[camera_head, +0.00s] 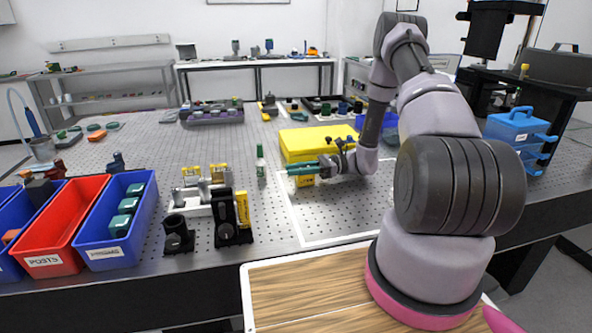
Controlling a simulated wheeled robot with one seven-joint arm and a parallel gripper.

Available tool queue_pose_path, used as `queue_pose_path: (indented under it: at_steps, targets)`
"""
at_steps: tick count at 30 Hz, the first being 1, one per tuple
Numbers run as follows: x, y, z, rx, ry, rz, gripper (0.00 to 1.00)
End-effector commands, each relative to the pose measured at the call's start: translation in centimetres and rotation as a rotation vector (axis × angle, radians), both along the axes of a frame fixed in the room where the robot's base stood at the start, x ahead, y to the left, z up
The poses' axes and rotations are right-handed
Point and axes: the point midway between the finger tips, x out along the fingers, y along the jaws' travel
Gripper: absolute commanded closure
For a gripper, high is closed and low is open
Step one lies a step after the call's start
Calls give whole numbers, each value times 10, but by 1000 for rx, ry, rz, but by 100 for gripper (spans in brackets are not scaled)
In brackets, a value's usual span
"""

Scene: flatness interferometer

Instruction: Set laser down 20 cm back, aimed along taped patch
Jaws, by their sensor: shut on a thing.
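My gripper (298,168), with teal fingers, is over the perforated table, near the left edge of the white-taped patch (335,216).
A yellow case (310,139) stands right behind my gripper. Black optics mounts (233,222) stand at front left, beside blue (118,240) and red (62,233) bins. The taped patch's front is clear.

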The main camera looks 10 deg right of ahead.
Motion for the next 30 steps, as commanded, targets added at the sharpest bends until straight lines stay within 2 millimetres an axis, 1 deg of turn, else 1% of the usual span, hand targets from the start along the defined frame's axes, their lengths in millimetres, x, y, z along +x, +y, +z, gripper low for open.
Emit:
queue_pose_path:
  at_steps: [6, 7, 8, 9, 18, 22, 26, 30]
  targets:
    - [0, 0, -7, 2, 3, -1, 100]
    - [-1, 0, -8, 1, 3, 0, 69]
    - [-1, 0, -8, 1, 4, 0, 57]
    - [-1, 0, -8, 1, 4, 0, 43]
    - [-2, 0, -9, 2, 8, 0, 43]
    - [-2, 1, -1, 1, 7, 1, 43]
    - [-1, -22, -1, 1, 5, -5, 43]
    - [0, -54, 0, 1, 3, -5, 43]
